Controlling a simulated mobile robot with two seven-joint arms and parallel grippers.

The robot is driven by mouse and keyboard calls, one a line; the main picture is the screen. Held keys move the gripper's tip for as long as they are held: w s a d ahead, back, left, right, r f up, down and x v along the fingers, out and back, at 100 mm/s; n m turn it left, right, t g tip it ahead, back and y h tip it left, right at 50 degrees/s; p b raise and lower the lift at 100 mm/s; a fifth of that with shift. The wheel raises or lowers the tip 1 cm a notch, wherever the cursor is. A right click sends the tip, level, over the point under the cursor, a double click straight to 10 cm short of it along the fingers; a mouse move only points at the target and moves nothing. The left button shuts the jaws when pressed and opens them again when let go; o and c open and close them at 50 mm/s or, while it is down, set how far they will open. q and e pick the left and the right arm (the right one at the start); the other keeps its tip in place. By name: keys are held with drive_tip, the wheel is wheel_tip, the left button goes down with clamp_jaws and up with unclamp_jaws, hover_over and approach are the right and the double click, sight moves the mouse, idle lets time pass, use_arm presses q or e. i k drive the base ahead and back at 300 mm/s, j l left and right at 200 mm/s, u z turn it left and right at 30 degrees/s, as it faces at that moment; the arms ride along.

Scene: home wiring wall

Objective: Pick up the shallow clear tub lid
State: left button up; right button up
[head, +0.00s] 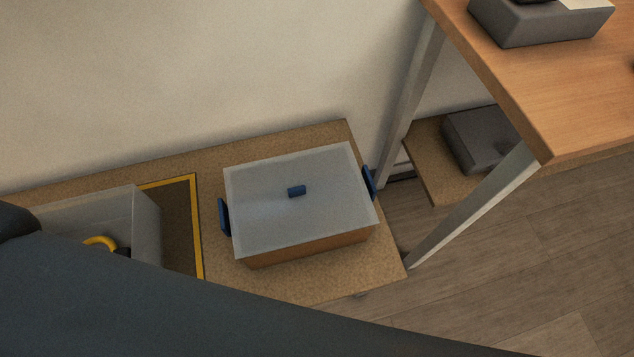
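The clear tub lid (330,220) is a pale, translucent rectangle with a small blue knob (297,191) at its middle. It lies over a shallow tub (310,247), whose near side looks brown below the lid. A blue handle (224,217) stands at the left side and another blue handle (369,183) at the right side. The tub rests on a low speckled brown bench against the wall. Neither of my grippers shows in the head view. A large dark shape, likely part of my arm, crosses the bottom left and hides the front of the bench.
A deeper clear bin (147,225) holding a yellow curved item stands left on a yellow-bordered mat (198,235). A metal-legged wooden table (560,95) stands right, with a grey box (540,22) on top. Another grey box (475,140) sits on a low shelf beneath.

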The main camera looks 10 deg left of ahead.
sight(285, 200)
drive_tip(key=i+l+u, duration=0.1)
drive_tip(key=l, duration=0.25)
drive_tip(key=i+l, duration=0.15)
drive_tip(key=l, duration=0.2)
drive_tip(key=i+l+u, duration=0.15)
drive_tip(key=l, duration=0.2)
drive_tip(key=l+u, duration=0.1)
drive_tip(key=l, duration=0.3)
